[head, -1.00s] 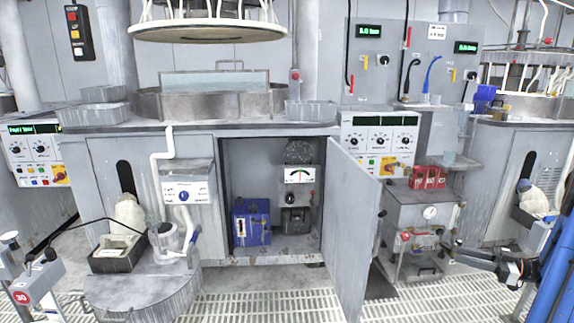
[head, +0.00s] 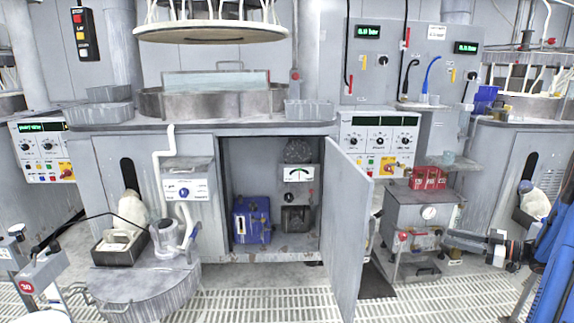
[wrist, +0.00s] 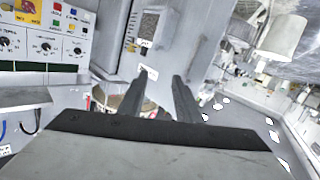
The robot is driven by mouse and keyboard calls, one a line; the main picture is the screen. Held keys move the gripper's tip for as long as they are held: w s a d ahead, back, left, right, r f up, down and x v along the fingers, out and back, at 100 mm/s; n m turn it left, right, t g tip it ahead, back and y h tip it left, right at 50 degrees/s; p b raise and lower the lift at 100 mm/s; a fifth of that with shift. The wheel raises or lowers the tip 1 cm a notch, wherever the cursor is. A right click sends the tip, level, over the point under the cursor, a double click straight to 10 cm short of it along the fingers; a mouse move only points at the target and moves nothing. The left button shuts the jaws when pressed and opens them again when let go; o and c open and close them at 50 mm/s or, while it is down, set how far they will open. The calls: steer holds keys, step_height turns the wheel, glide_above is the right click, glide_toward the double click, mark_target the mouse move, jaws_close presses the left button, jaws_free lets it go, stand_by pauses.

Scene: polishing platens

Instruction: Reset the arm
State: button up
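My gripper (head: 451,238) shows at the right of the head view, in front of the grey metal box cart with a round gauge (head: 410,218). My blue arm enters from the right edge. In the wrist view, the two dark fingers of my gripper (wrist: 160,76) stand apart with nothing held between them. Beyond the fingers is a grey machine surface, which appears tilted. Whether the gripper touches the cart cannot be told from the head view.
An open grey cabinet door (head: 347,230) stands left of the cart. Red containers (head: 428,178) sit on the cart. A blue unit (head: 252,220) is inside the cabinet. A round grey platform (head: 146,290) is at the front left. Grated floor (head: 250,303) lies open in the middle.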

steer(key=w+a+r+m+t+h, duration=0.2)
steer(key=w+a+r+h, duration=0.15)
steer(key=r, duration=0.25)
steer(key=w+a+r+m+t+h, duration=0.1)
steer(key=w+a+r+h, duration=0.1)
steer(key=w+r+h, duration=0.3)
steer(key=s+a+r+m+h, duration=0.4)
steer(key=s+a+r+h, duration=0.15)
steer(key=s+r, duration=0.2)
steer(key=s+a+f+m+g, duration=0.1)
steer(key=s+a+f+g, duration=0.2)
steer(key=s+a, duration=0.4)
steer(key=s+a+f+m+g+y, duration=0.1)
steer(key=s+a+f+g, duration=0.2)
steer(key=s, duration=1.5)
steer(key=s+a+f+m+g+y, duration=0.1)
steer(key=s+a+f+m+g, duration=0.1)
steer(key=s+a, duration=0.9)
step_height(320, 180, down, 3)
steer(key=shift+s+a+r+g, duration=0.15)
steer(key=shift+s+a+g, duration=0.1)
steer(key=shift+s+g, duration=0.65)
steer(key=shift+s+d, duration=0.1)
